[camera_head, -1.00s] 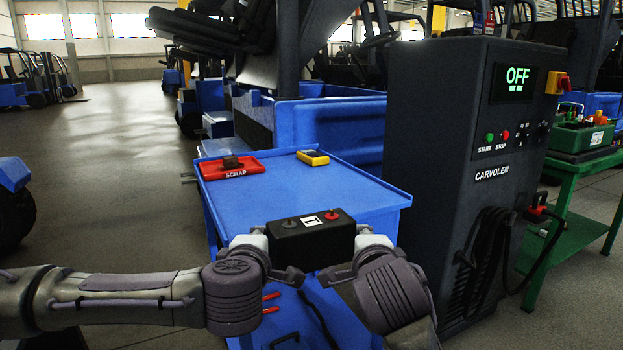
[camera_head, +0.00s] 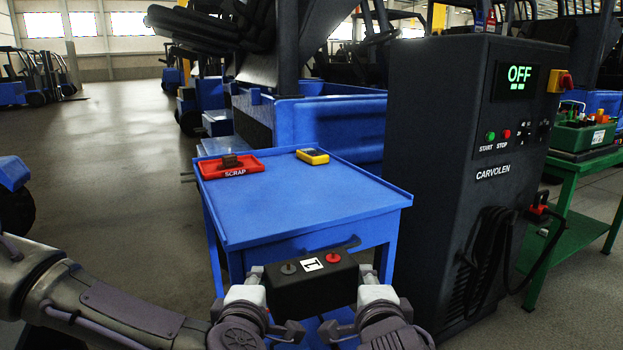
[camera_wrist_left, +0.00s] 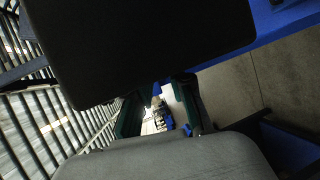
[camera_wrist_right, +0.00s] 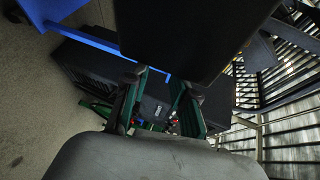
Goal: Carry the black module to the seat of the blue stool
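The black module (camera_head: 311,283) is a dark box with a red knob, a dark knob and a white label on top. It is held roughly level in front of the blue cart, just below its top. My left gripper (camera_head: 258,286) is shut on its left end and my right gripper (camera_head: 368,286) on its right end. The module fills the upper part of the left wrist view (camera_wrist_left: 140,45) and the right wrist view (camera_wrist_right: 190,35). I cannot make out a blue stool in any view.
The blue cart (camera_head: 300,205) carries a red scrap tray (camera_head: 245,171) with a brown piece and a yellow device (camera_head: 312,157). A tall dark cabinet (camera_head: 440,150) reading OFF stands close on the right, with a green bench (camera_head: 575,166) beyond. Open floor (camera_head: 110,150) lies left.

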